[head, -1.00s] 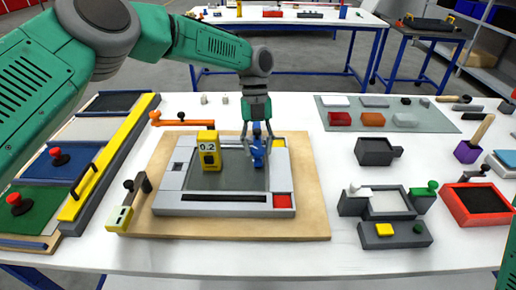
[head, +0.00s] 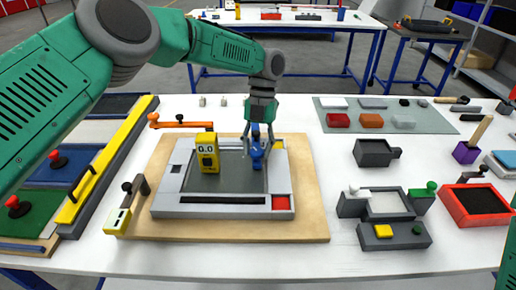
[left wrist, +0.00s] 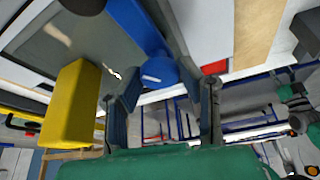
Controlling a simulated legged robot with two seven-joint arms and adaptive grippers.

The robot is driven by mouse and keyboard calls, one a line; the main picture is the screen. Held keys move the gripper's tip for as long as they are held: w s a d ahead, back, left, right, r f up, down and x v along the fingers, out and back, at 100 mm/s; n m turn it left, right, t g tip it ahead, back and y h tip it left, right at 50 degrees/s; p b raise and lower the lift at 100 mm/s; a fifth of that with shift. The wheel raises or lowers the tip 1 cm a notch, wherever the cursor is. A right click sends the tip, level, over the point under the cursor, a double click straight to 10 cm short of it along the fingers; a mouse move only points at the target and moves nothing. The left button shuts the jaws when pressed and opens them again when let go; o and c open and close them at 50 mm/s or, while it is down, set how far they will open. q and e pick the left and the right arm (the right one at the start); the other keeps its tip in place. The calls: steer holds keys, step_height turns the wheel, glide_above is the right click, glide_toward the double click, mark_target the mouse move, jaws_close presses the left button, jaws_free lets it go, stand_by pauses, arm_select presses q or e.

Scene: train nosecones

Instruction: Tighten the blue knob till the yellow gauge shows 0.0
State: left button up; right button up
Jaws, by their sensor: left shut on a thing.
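The yellow gauge (head: 208,160) stands on the grey device plate (head: 172,200) and its display reads 0.0. The blue knob (head: 257,155) is on the right part of the same plate, with its rounded end also showing in the left wrist view (left wrist: 160,72). My left gripper (head: 256,142) comes down from above and is shut on the blue knob, with a finger on either side. The gauge's yellow body (left wrist: 72,105) is at the left of the left wrist view. My right gripper is not in view.
The plate lies on a wooden board (head: 240,229) on the white table (head: 335,255). An orange-handled clamp (head: 180,123) is behind and a grey-yellow clamp (head: 122,215) is at the left. A black bin (head: 372,153) and a grey fixture (head: 392,235) stand to the right.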

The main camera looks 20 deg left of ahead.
arm_select(q)
steer(key=shift+w+a+r, duration=0.1)
steer(key=shift+w+r, duration=0.1)
steer(key=shift+w, duration=0.05)
steer(key=o, duration=1.1)
steer(key=shift+f, duration=0.15)
steer(key=v, duration=0.7)
steer(key=shift+w, duration=0.15)
